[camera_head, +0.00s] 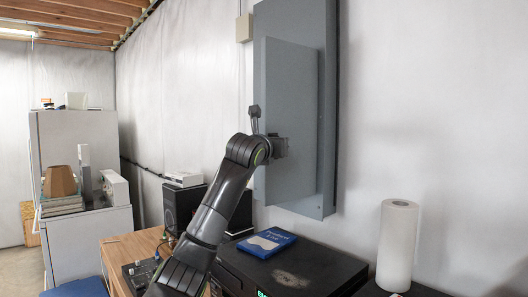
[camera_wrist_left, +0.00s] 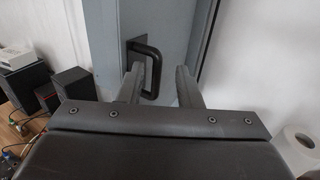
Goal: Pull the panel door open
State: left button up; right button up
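The grey panel door (camera_head: 292,85) is on the wall-mounted electrical box in the head view; its surface also shows in the left wrist view (camera_wrist_left: 175,25). It looks shut or nearly shut. A black D-shaped handle (camera_wrist_left: 154,72) stands out from the door. My left gripper (camera_head: 280,148) is at the door's lower half. In the left wrist view its two fingers (camera_wrist_left: 158,80) are apart, with the handle's bar between them, closer to the left finger. Whether either finger touches the handle is unclear. The gripper hides the handle in the head view. My right gripper is not in view.
Below the panel are a black box (camera_head: 290,277) with a blue book (camera_head: 267,242) on it and a paper towel roll (camera_head: 397,245). Black speakers (camera_head: 183,207) stand on a wooden desk (camera_head: 125,247) to the left. The wall right of the panel is bare.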

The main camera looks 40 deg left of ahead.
pick_arm(q)
jog(key=b+v, duration=0.7)
jog(key=v, duration=0.8)
jog(key=shift+s+d, duration=0.25)
jog(key=shift+d, duration=0.05)
jog(key=shift+c, duration=0.4)
